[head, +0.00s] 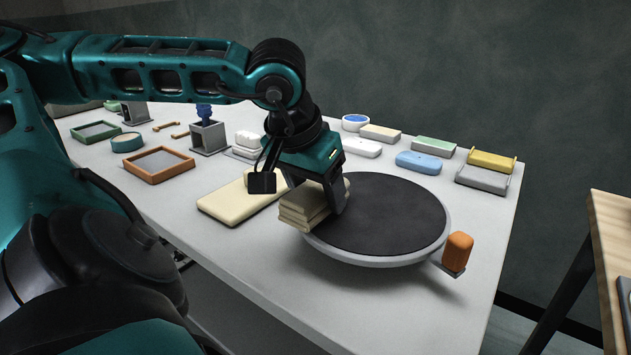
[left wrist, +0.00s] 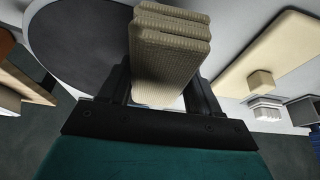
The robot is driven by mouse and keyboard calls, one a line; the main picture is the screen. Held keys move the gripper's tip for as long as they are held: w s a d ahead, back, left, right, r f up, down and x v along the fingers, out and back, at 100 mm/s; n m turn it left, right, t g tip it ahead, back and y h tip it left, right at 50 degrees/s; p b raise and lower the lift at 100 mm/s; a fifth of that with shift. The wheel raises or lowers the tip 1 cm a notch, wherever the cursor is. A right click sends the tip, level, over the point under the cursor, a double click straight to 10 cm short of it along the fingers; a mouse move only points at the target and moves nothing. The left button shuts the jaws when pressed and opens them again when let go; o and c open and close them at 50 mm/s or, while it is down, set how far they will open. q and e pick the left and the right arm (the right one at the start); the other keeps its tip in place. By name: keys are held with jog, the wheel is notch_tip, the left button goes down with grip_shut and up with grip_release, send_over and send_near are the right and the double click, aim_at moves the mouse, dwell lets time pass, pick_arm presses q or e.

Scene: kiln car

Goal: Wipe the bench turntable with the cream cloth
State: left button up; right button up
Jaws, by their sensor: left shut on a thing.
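The bench turntable (head: 392,215) is a round disc with a dark top and a pale grey rim, on the white bench. My left gripper (head: 325,200) is shut on the folded cream cloth (head: 302,208), at the turntable's left edge. The cloth is a thick layered pad. In the left wrist view the cloth (left wrist: 168,55) sits between the two dark fingers, with the turntable (left wrist: 85,40) to its left. I cannot tell whether the cloth touches the disc. My right gripper is not in view.
An orange block (head: 457,250) sticks out at the turntable's right. A cream board (head: 228,205) lies left of the cloth. Trays, soap-like blocks and a yellow block (head: 492,161) stand along the back. The bench front (head: 400,310) is clear. A wooden table (head: 608,230) stands right.

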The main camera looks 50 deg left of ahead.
pick_arm(q)
jog(key=shift+r+p, duration=2.15)
jog(key=shift+r, duration=0.95)
